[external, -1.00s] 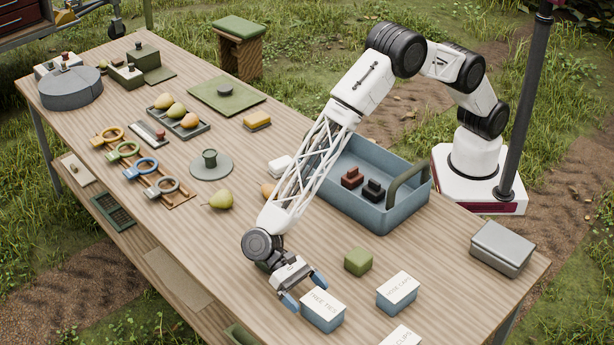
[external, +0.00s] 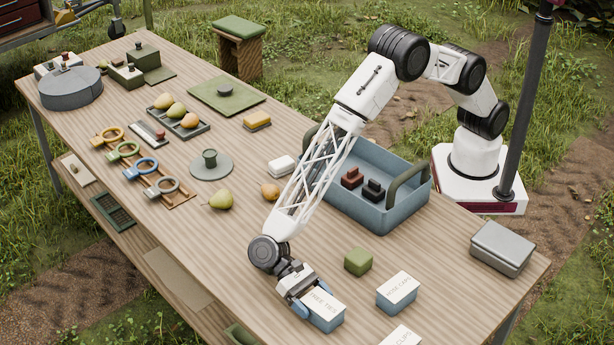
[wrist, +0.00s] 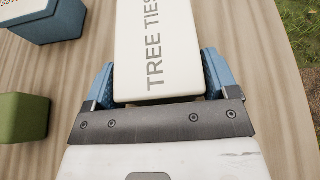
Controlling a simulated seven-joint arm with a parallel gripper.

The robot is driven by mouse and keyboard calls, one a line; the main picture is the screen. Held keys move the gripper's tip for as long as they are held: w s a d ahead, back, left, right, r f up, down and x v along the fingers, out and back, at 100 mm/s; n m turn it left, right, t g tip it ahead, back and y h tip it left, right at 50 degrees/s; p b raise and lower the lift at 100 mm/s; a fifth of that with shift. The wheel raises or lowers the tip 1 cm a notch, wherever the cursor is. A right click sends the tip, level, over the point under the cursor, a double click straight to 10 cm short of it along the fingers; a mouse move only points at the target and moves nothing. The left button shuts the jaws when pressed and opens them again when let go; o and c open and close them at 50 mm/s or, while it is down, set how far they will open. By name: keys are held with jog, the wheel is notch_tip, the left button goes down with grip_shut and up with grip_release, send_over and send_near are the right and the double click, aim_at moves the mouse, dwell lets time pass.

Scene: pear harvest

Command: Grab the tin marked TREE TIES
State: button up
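The tin marked TREE TIES (external: 322,305) is a blue box with a white lettered lid, standing flat near the table's front edge. In the wrist view the TREE TIES tin (wrist: 158,45) lies between the two blue fingers of my gripper (wrist: 158,85), one along each long side. The fingers are spread about the tin's width, with their inner pads showing. I cannot tell whether they touch its sides. The far finger is mostly hidden in the external view.
A HOSE CAP tin (external: 397,292) and a green block (external: 358,261) stand right of the tin. Another white-lidded tin (external: 401,337) is cut off at the bottom edge. A blue tray (external: 385,218) with handles sits behind. Bare table lies left of my gripper.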

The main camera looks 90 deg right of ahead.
jog(key=c, duration=0.6)
jog(key=shift+c, duration=0.2)
jog(key=shift+r, duration=5.05)
